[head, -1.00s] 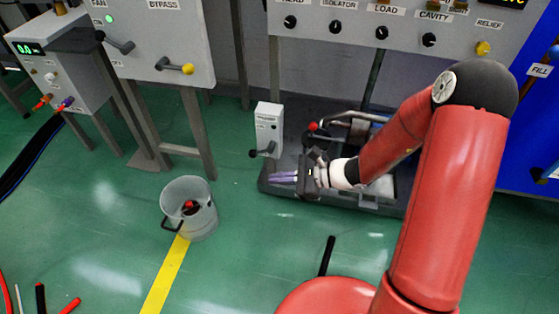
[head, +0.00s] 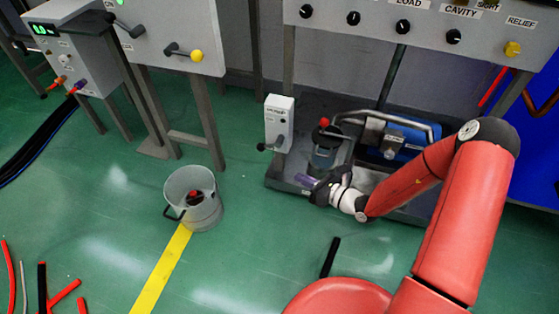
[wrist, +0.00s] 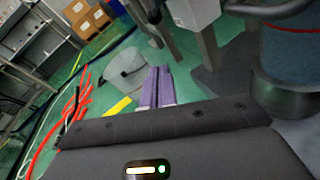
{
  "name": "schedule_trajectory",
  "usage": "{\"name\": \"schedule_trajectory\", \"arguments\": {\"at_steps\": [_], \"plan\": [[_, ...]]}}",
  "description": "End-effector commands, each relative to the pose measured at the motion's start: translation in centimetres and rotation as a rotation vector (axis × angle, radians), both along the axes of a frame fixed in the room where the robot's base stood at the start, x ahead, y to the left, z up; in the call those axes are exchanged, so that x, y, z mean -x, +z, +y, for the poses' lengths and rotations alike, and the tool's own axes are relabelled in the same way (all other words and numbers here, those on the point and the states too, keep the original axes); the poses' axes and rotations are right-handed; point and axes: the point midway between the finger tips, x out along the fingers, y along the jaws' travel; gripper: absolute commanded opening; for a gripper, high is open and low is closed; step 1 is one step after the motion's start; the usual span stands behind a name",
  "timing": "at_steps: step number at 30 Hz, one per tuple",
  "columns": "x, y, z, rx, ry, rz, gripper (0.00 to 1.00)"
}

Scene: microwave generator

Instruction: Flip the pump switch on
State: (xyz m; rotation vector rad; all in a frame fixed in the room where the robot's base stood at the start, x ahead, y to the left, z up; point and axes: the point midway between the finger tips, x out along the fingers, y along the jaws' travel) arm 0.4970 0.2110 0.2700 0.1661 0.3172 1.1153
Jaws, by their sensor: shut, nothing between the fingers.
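The pump switch is a small pale box (head: 279,122) on a post at the front left of the pump skid, with its label only partly legible. A dark lever with a black knob (head: 263,147) sticks out to the left at its lower front. My gripper (head: 305,181) is below and to the right of the box, apart from the lever, with its purple fingers pointing left. The fingers (wrist: 155,88) are together and empty in the wrist view. A pale box (wrist: 194,12) at the top of the wrist view is probably the switch box; its lever is not clear there.
The pump skid (head: 282,184) carries a blue motor (head: 400,140) and a grey vessel with a red knob (head: 324,122), close behind my gripper. A grey bucket (head: 205,212) stands on the floor at left. Control panels hang above.

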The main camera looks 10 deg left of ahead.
Motion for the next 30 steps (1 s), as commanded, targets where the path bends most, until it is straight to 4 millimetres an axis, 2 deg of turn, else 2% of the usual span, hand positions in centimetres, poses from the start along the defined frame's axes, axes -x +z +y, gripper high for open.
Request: {"name": "schedule_trajectory", "arguments": {"at_steps": [5, 17, 21, 30], "plan": [[-0.7, -0.5, 1.9, -0.001, 0.004, -0.001, 0.0], [-4.1, -1.7, 9.4, -0.001, 0.003, -0.003, 0.0], [-5.3, -0.2, 10.6, -0.001, 0.002, -0.004, 0.0], [-6.0, 0.6, 11.5, 0.0, 0.001, -0.001, 0.0]]}}
